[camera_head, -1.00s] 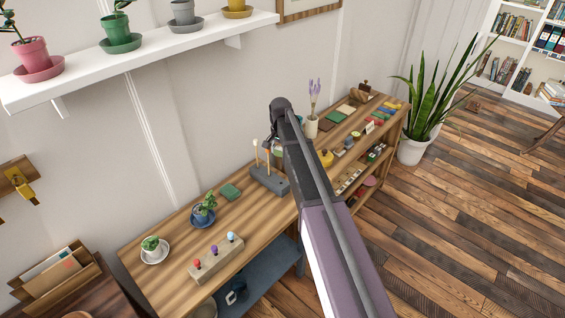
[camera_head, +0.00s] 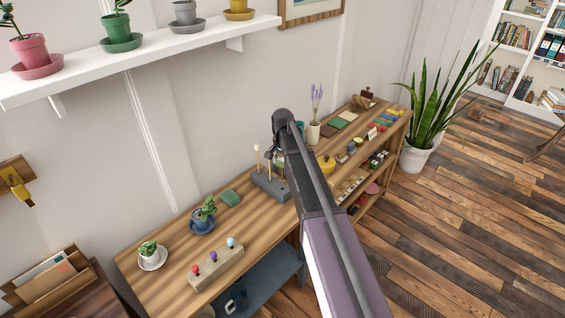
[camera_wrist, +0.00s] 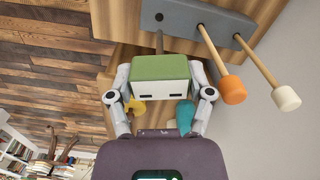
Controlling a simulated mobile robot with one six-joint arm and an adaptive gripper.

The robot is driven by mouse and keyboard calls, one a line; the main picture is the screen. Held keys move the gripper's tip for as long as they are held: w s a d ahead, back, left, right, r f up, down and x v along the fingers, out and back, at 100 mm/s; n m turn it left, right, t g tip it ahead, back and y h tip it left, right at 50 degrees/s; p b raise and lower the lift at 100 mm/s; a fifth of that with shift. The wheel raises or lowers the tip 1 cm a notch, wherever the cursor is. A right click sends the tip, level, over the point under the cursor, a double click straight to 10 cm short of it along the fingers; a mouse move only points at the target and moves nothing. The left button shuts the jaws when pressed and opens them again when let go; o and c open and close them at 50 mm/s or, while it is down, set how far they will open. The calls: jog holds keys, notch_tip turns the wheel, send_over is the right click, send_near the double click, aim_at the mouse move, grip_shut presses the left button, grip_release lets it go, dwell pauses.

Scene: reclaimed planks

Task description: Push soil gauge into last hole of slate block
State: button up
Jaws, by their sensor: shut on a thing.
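The soil gauge (camera_wrist: 160,75) has a green top and a cream face with two dark slots, and a thin dark probe. My gripper (camera_wrist: 160,108) is shut on it, with grey fingers at both sides. The slate block (camera_wrist: 182,14) lies beyond it in the wrist view. A dark hole shows in the block, in line with the probe; the probe's end appears just short of it, though depth is hard to judge. An orange-tipped stick (camera_wrist: 232,90) and a white-tipped stick (camera_wrist: 286,97) stand in the block. In the head view the slate block (camera_head: 268,187) sits below my gripper (camera_head: 276,157), and my arm hides the gauge.
A lavender vase (camera_head: 313,132) stands behind my arm.

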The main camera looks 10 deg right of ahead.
jog(key=shift+f+b, duration=1.2)
jog(key=shift+f, duration=0.25)
jog(key=shift+f+b, duration=3.1)
jog(key=shift+b, duration=0.05)
dwell(1.3)
jog(key=o, duration=1.2)
jog(key=shift+r, duration=0.15)
notch_tip(320, 180, up, 10)
jog(key=p, duration=1)
